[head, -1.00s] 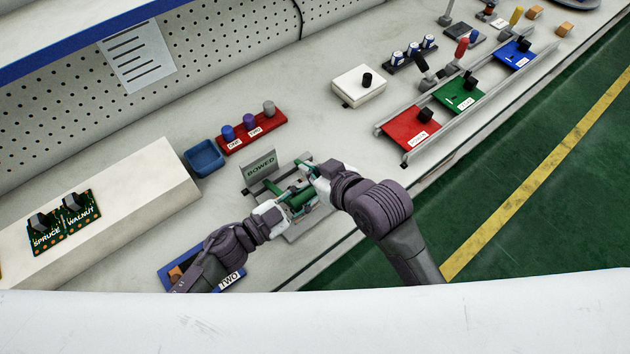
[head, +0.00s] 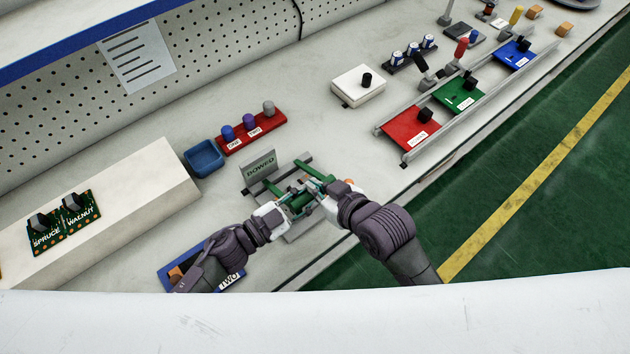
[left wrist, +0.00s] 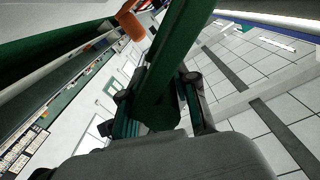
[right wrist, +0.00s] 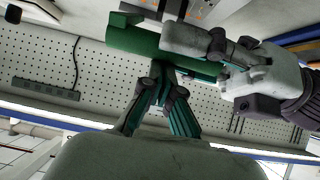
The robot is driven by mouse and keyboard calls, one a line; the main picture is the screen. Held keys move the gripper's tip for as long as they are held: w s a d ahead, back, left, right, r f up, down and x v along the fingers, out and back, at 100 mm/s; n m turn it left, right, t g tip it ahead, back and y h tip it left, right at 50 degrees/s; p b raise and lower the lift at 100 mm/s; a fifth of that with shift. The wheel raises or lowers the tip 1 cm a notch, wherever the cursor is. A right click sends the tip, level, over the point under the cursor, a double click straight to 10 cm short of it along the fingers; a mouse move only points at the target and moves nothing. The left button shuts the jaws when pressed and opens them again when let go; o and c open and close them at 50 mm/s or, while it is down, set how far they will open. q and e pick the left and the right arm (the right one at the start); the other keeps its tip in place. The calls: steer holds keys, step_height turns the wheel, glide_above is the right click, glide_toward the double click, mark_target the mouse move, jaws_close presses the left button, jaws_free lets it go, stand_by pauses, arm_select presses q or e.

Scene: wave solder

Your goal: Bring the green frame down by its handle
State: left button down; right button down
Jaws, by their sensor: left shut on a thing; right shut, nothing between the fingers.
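The green frame (head: 314,170) sits over a grey fixture with an upright sign reading BOWED (head: 259,167). My left gripper (head: 286,207) is shut on a green part of it; in the left wrist view a green bar (left wrist: 178,45) runs up from between the fingers. An orange cylinder (left wrist: 131,22), perhaps the handle, shows beyond the bar; a bit of orange also shows beside my right gripper in the head view. My right gripper (head: 314,194) is shut and empty, close in front of a green bar (right wrist: 130,40) in its wrist view. Both wrists partly hide the frame.
A blue bin (head: 204,158) and a red holder with coloured knobs (head: 252,135) stand behind the fixture. A blue tray marked TWO (head: 168,283) lies at the left front. Rails (head: 405,160) with red, green and blue plates run to the right along the table edge.

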arm_select(q)
steer(key=c, duration=0.9)
jaws_free()
steer(key=shift+w+a+r, duration=0.2)
steer(key=shift+w+r, duration=0.05)
steer(key=shift+r, duration=0.25)
arm_select(e)
steer(key=shift+s+d+f+g, duration=0.15)
steer(key=shift+s+f+g, duration=0.2)
steer(key=shift+f, duration=0.3)
